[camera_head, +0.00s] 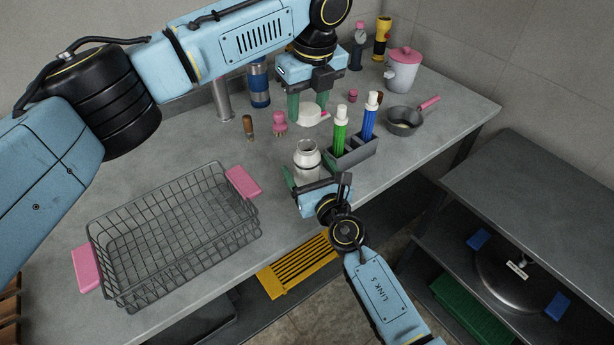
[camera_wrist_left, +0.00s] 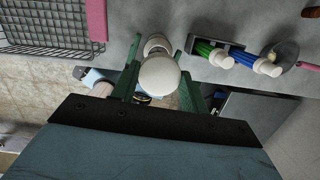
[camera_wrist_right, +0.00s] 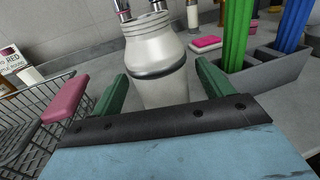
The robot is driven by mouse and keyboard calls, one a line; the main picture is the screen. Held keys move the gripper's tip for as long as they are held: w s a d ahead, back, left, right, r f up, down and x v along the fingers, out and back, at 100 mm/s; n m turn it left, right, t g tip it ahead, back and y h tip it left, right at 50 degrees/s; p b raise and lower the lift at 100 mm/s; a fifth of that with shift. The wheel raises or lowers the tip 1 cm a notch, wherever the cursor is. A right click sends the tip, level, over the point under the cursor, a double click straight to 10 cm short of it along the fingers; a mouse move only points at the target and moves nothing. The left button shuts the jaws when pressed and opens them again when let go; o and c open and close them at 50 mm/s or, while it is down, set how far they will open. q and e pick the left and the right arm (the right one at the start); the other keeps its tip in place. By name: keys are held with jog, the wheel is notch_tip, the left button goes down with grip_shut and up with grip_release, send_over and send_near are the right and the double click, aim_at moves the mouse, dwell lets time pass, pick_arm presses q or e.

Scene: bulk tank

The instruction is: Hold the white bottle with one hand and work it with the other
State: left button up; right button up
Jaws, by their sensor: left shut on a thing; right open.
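The white bottle (camera_head: 306,160) stands upright on the grey table near its front edge, with a dark band round its shoulder. Its threaded mouth is open in the head view. It also shows in the right wrist view (camera_wrist_right: 160,58), between the green fingers of my right gripper (camera_wrist_right: 160,82). That gripper (camera_head: 315,180) is open, with small gaps beside the bottle. My left gripper (camera_head: 308,110) is raised above the table. In the left wrist view its fingers are shut on a white rounded thing (camera_wrist_left: 159,77) that looks like a cap. The bottle (camera_wrist_left: 157,44) shows beyond it.
A grey caddy (camera_head: 352,157) with green and blue brushes stands close right of the bottle. A wire basket (camera_head: 180,235) with pink handles is at the left. A pan (camera_head: 402,121), a pink-lidded pot (camera_head: 402,75) and small items stand behind. Bare table lies between basket and bottle.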

jog(key=shift+w+a, duration=0.2)
jog(key=shift+w, duration=0.35)
jog(key=c, duration=1.5)
pick_arm(q)
send_over(307, 150)
jog(key=shift+f, duration=2.45)
